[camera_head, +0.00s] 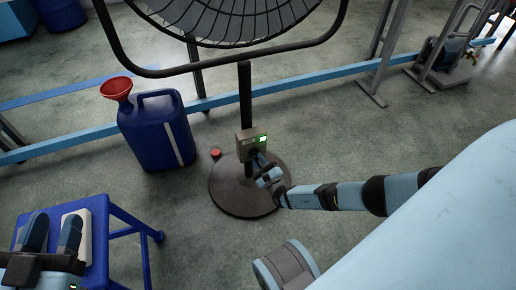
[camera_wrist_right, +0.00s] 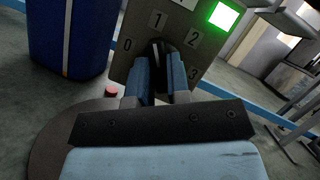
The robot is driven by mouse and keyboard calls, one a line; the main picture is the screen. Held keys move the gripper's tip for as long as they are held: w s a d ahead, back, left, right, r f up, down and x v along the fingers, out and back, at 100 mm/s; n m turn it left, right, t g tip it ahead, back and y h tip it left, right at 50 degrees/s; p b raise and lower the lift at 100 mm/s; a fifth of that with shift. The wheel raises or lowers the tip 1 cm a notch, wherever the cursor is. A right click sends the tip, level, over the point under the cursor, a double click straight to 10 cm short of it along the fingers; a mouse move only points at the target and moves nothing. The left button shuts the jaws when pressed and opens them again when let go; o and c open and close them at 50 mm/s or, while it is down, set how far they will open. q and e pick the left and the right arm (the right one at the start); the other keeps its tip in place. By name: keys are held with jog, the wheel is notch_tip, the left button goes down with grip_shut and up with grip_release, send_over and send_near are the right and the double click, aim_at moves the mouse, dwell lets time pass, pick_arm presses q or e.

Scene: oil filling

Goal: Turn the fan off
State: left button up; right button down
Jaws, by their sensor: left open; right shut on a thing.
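The fan (camera_head: 235,22) stands on a dark pole with a round base (camera_head: 228,192). Its control box (camera_head: 244,143) on the pole has a lit green light (camera_head: 262,139). In the right wrist view the box face (camera_wrist_right: 145,38) shows the marks 0, 1, 2 and 3 around a dark knob (camera_wrist_right: 156,52), and the green light (camera_wrist_right: 223,17) glows. My right gripper (camera_wrist_right: 158,75) is shut on the knob; it also shows at the box in the head view (camera_head: 264,172). The knob's pointing direction is hidden. My left gripper (camera_head: 53,230) is open at the lower left, away from the fan.
A blue jerry can (camera_head: 158,133) with a red funnel (camera_head: 117,88) stands left of the fan. A blue stool (camera_head: 118,238) is below my left gripper. A small red object (camera_head: 215,153) is by the fan base. A light-blue rail (camera_head: 290,84) runs behind.

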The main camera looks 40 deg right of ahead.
pick_arm(q)
jog(key=shift+s+d+f+n+g+y+p, duration=0.15)
jog(key=shift+s+d+f+n+g+p, duration=0.2)
jog(key=shift+n+p, duration=0.4)
jog(key=shift+s+d+f+n+g+y+p, duration=0.1)
jog(key=shift+s+d+n+g+y+p, duration=0.15)
jog(key=shift+s+n+p, duration=0.5)
jog(key=shift+s+d+f+n+g+y+p, duration=0.1)
jog(key=shift+s+d+f+n+g+p, duration=0.2)
jog(key=shift+p, duration=0.75)
pick_arm(e)
jog(key=shift+d+r+n+g+y, duration=0.1)
jog(key=shift+n+g+y, duration=0.5)
jog(key=shift+n, duration=1.55)
jog(key=shift+a+r+n+g+y, duration=0.1)
jog(key=shift+n+g+y, duration=0.5)
jog(key=shift+n, duration=1.5)
jog(key=shift+d+r+n+g+y, duration=0.1)
jog(key=shift+n+g+y, duration=0.5)
jog(key=shift+n, duration=1.55)
pick_arm(q)
jog(key=shift+w+a+r, duration=0.1)
jog(key=shift+r, duration=0.1)
jog(key=shift+r, duration=0.2)
pick_arm(e)
jog(key=c, duration=1.1)
grip_release()
